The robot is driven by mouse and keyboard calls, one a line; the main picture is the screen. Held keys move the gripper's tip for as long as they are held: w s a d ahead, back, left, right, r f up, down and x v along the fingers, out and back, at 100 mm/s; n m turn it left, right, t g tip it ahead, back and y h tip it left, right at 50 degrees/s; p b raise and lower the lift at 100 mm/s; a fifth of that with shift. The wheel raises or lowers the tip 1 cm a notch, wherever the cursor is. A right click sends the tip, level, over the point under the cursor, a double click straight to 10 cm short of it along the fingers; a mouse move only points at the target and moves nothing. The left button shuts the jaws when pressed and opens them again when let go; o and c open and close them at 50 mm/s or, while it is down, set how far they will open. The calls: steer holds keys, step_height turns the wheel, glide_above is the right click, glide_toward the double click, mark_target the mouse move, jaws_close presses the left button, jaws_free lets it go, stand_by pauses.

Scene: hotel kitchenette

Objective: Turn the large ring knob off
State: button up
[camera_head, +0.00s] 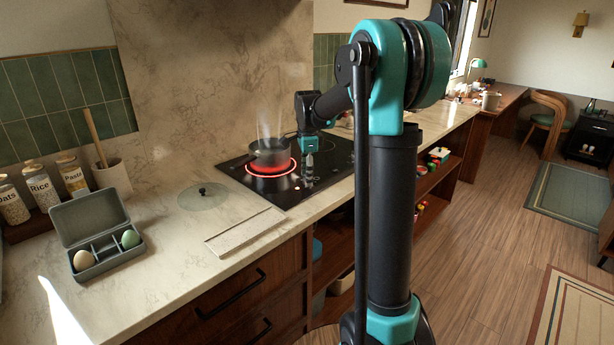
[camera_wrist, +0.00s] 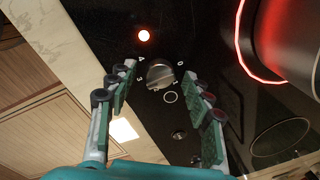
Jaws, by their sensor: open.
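A round metal knob (camera_wrist: 161,74) with a raised grip bar sits on the black cooktop (camera_head: 333,160), with white dial marks around it. In the head view my gripper (camera_head: 309,168) is over the cooktop's right front part. The large ring (camera_head: 248,169) glows red under a steaming pot (camera_head: 270,152).
The pot (camera_wrist: 296,40) and glowing ring are close to my gripper in the wrist view. Small dark knobs (camera_wrist: 179,135) sit nearby. A glass lid (camera_head: 203,198), a pale board (camera_head: 243,232) and an egg box (camera_head: 112,262) lie on the counter to the left.

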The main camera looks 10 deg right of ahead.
steer(key=shift+f, duration=0.25)
steer(key=c, duration=1.2)
steer(key=shift+o, duration=0.2)
